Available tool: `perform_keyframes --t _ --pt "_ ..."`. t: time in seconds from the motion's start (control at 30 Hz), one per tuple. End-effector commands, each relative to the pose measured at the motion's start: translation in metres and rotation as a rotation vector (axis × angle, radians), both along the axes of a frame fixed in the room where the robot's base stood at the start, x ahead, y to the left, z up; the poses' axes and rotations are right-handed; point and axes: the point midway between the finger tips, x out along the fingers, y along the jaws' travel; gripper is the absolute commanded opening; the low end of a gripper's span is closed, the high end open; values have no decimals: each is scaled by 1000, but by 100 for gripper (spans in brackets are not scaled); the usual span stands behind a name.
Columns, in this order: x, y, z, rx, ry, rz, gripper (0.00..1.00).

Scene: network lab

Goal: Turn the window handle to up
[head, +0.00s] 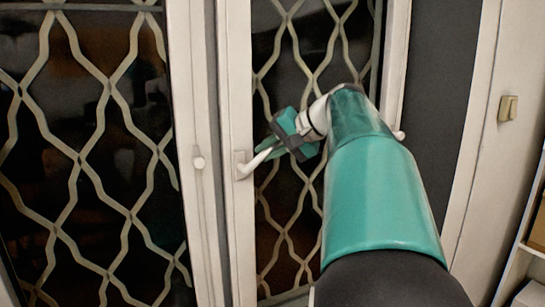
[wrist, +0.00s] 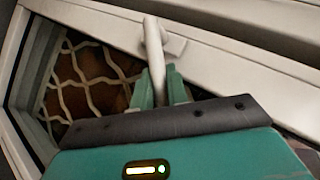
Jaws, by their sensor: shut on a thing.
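The white window handle (head: 256,161) sits on the narrow white window frame, left of my gripper in the head view. It points right and slightly up from its base plate. My gripper (head: 264,150) is shut on the handle's free end, with its green fingers around it. In the wrist view the handle (wrist: 153,45) runs from its mount on the white frame down between the two fingers (wrist: 161,88). Its tip is hidden by the fingers and the gripper body.
Dark window panes with a wavy metal grille (head: 85,150) lie behind the frame. A light switch (head: 507,108) is on the right wall, with a shelf (head: 535,249) at the lower right.

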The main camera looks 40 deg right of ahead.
Motion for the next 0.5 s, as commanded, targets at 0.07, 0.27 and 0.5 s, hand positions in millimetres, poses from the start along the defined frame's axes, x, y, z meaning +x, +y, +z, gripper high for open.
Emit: perform_keyframes --t 0.07,0.27,0.5 --pt "1 5 6 -74 18 3 0" --pt "5 15 15 -256 71 3 0" --pt "8 29 23 -474 135 3 0"
